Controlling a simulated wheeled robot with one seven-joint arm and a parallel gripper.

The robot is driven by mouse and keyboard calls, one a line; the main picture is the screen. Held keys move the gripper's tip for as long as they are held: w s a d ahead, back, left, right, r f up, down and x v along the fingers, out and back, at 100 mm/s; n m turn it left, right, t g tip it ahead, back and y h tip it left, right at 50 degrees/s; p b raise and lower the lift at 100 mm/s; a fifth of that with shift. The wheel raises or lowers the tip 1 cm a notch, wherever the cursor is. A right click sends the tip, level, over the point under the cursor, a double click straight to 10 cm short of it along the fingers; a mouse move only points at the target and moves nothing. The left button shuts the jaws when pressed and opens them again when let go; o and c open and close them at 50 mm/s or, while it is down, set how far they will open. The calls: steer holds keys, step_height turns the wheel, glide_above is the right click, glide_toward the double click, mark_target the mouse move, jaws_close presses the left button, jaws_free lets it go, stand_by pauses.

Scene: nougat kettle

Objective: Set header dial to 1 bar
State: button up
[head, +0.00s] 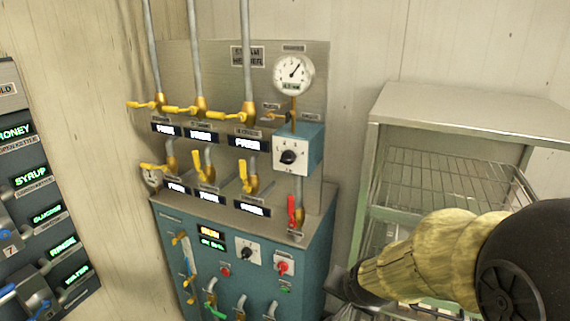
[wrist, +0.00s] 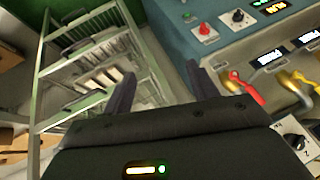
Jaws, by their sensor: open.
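The header dial (head: 288,157) is a black knob on a white marked plate, on the front of a small teal box on the steam header panel. A round white pressure gauge (head: 293,73) sits above it. A white plate with a black knob (wrist: 296,142), which looks like the same dial, shows at the right edge of the wrist view. My gripper (wrist: 162,85) is open, its two dark fingers apart with nothing between them. It is clear of the dial. In the head view my arm comes in from the lower right; the fingertips cannot be made out there. The dial's setting is too small to read.
Yellow-handled valves (head: 200,112) and a red-handled valve (head: 292,211) crowd the panel around the dial. The teal cabinet (head: 300,262) below carries another knob and a red switch. A metal wire-shelf rack (head: 470,118) stands to the right, near my arm.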

mark_target(286, 162)
steer(key=w+a+r+m+t, duration=0.5)
steer(key=w+a+r+m, duration=0.25)
steer(key=w+a, duration=0.3)
steer(key=a+r+m+t+h+p, duration=0.1)
steer(key=a+r+m+t+h, duration=0.4)
steer(key=m, duration=1.8)
steer(key=a+r+h, duration=0.2)
steer(key=a+r, duration=0.3)
steer(key=shift+w+a+t, duration=0.2)
steer(key=shift+w+t, duration=0.1)
steer(key=shift+w, duration=0.05)
steer(key=shift+w+r+p, duration=0.1)
steer(key=shift+r+p, duration=0.05)
steer(key=shift+p, duration=0.15)
steer(key=p+x, duration=0.7)
steer(key=x, duration=0.9)
steer(key=shift+w+d+r, duration=0.1)
steer(key=shift+w+d, duration=0.15)
steer(key=shift+w, duration=0.05)
steer(key=shift+w+d+p, duration=0.1)
steer(key=shift+w+p, duration=0.2)
